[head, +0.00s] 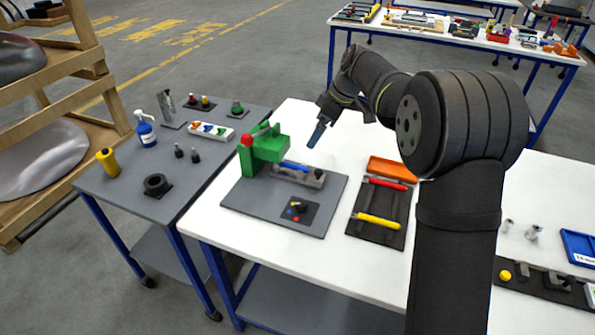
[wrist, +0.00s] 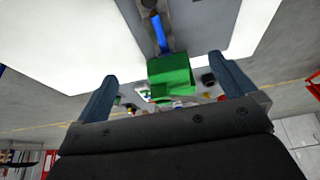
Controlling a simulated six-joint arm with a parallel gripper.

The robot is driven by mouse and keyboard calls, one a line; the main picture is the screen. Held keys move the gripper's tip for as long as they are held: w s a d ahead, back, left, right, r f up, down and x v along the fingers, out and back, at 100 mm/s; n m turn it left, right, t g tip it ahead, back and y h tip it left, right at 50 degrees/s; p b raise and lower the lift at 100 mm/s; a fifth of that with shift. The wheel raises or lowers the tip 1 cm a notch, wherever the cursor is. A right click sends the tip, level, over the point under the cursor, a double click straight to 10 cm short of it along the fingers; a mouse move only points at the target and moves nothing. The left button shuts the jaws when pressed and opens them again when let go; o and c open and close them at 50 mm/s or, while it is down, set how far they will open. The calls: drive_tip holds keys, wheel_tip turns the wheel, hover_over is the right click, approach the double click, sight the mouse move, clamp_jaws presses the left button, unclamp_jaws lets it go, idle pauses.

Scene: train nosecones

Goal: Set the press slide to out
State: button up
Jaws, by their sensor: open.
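The green press (head: 268,147) with a red knob (head: 247,140) stands on a grey baseplate (head: 255,198) at the left of the white table. A grey slide rail (head: 300,179) with a blue strip (head: 293,166) runs right from the press and has a dark knob at its far end. I cannot tell the slide's exact position. My gripper (head: 318,133) is in the air above and behind the rail, apart from it. In the wrist view my gripper (wrist: 162,68) is open and empty, with the green press (wrist: 170,77) and blue strip (wrist: 159,35) showing between and beyond the fingers.
A small dark panel (head: 298,210) with coloured buttons sits on the baseplate's front. Right of it lie an orange tray (head: 392,169) and a dark mat (head: 368,203) with red-handled and yellow-handled tools. A grey side table (head: 190,185) holds bottles and small parts. White tabletop behind the rail is clear.

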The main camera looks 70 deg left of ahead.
sight(318, 171)
drive_tip(key=shift+c, duration=0.2)
drive_tip(key=c, duration=0.4)
drive_tip(key=shift+s+a+r+n+t+h, duration=0.15)
drive_tip(key=shift+r+n+t+h, duration=0.2)
drive_tip(key=shift+n, duration=0.2)
drive_tip(key=shift+s+a+r+n+t+h, duration=0.1)
drive_tip(key=shift+r+n+t+h, duration=0.2)
drive_tip(key=shift+n, duration=0.25)
drive_tip(key=c, duration=0.7)
drive_tip(key=shift+w+r+n+t+h, duration=0.25)
drive_tip(key=shift+r+n+t+h, duration=0.6)
drive_tip(key=shift+n, duration=0.25)
wheel_tip(318, 171, down, 17)
drive_tip(key=shift+d+f, duration=0.1)
drive_tip(key=shift+f, duration=0.05)
